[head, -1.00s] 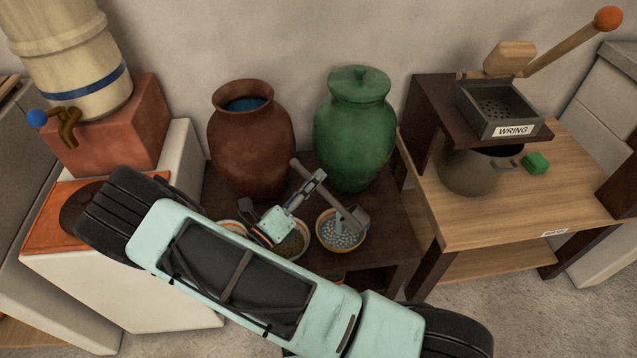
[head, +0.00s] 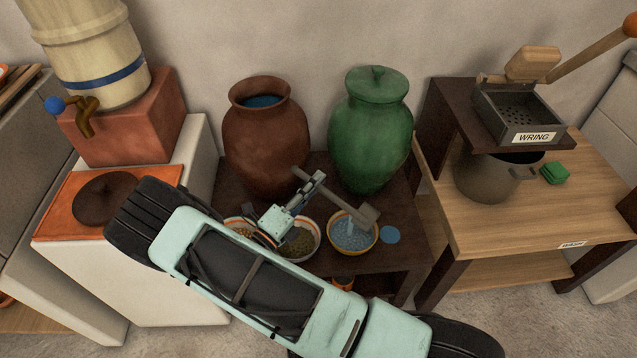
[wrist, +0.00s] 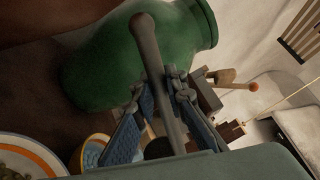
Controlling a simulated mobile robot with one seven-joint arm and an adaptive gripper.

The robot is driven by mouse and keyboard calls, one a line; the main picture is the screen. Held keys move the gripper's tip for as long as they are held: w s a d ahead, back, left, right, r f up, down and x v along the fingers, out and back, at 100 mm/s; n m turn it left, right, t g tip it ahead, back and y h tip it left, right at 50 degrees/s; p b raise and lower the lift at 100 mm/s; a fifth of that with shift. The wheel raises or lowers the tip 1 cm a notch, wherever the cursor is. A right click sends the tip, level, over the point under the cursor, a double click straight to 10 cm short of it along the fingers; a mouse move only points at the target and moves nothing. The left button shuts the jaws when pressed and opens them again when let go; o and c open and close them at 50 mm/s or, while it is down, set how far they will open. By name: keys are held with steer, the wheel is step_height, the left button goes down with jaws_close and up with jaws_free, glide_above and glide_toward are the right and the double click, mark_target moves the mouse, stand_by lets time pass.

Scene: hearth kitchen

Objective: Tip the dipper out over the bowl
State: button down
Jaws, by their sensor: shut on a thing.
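The grey-brown dipper has its handle (head: 340,196) in my gripper (head: 317,182), which is shut on it. Its head (head: 370,213) is at the lower right end, tipped over the right edge of the yellow-rimmed bowl (head: 374,245). A pale stream shows in that bowl, and its contents look bluish and wet. A flat blue patch (head: 391,235) lies on the dark table just right of the bowl. In the wrist view the handle (wrist: 150,50) runs between my fingers; the dipper's head is hidden there.
Orange-rimmed bowls (head: 318,240) stand left of the yellow-rimmed one, partly behind my arm. A brown jar (head: 265,150) with blue liquid and a lidded green jar (head: 370,140) stand close behind. A wooden bench (head: 500,225) with a pot (head: 490,180) is at right.

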steer(key=shift+w+a+f+n+t+y+b, duration=0.15)
steer(key=shift+w+a+f+n+b, duration=0.15)
steer(key=shift+f+n, duration=0.4)
steer(key=shift+w+a+f+n+t+y+b, duration=0.15)
steer(key=shift+a+f+n+y+b, duration=0.1)
steer(key=shift+f+n, duration=0.4)
steer(key=shift+w+a+f+n+t+y+b, duration=0.1)
steer(key=shift+w+a+f+n+b, duration=0.3)
steer(key=shift+n, duration=0.45)
steer(key=shift+s+d+f, duration=0.1)
steer(key=shift+s+f, duration=0.05)
